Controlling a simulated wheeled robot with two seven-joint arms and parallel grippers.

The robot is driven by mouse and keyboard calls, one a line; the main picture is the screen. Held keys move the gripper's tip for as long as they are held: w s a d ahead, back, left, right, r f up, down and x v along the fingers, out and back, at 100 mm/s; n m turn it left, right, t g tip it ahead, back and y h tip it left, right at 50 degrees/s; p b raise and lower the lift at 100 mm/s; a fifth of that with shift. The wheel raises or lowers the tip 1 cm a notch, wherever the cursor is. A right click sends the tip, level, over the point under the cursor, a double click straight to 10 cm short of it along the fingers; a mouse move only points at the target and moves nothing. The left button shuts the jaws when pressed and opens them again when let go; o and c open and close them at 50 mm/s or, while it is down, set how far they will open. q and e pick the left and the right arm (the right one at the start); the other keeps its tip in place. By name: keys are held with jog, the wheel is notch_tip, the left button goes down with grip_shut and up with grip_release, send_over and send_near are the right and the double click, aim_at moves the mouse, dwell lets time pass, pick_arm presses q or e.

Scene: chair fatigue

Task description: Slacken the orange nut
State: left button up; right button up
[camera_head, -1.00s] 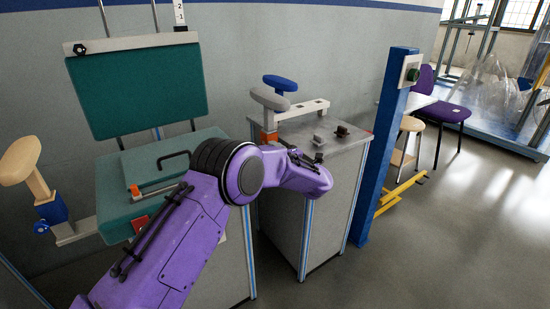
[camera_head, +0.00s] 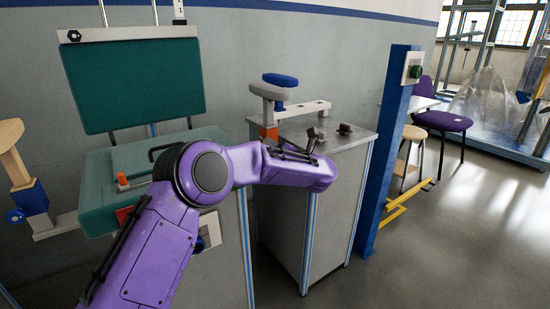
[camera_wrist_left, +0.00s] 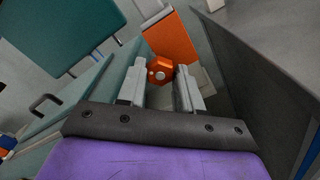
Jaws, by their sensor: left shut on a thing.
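The orange nut (camera_wrist_left: 161,73) shows in the wrist view, set against an orange block (camera_wrist_left: 172,37). My left gripper (camera_wrist_left: 162,76) has its two pale fingers on either side of the nut and is shut on it. In the head view the orange block (camera_head: 268,132) shows just above my purple forearm, under a grey padded arm. The nut and my left fingertips are hidden there behind my own arm. My right gripper is in neither view.
A grey cabinet (camera_head: 338,200) with dark knobs (camera_head: 345,128) on top stands beside my left forearm. A green seat (camera_head: 100,203) and backrest (camera_head: 135,82) are at left. A blue post (camera_head: 386,150) stands right of the cabinet. The floor at right is open.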

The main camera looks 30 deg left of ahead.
pick_arm(q)
jog(key=shift+f+n+b, duration=0.15)
jog(key=shift+n+b, duration=2.25)
jog(key=shift+b, duration=0.15)
jog(key=o, duration=1)
jog(key=shift+o, duration=0.2)
jog(key=p+v, duration=0.2)
jog(key=v, duration=0.8)
jog(key=shift+d, duration=0.3)
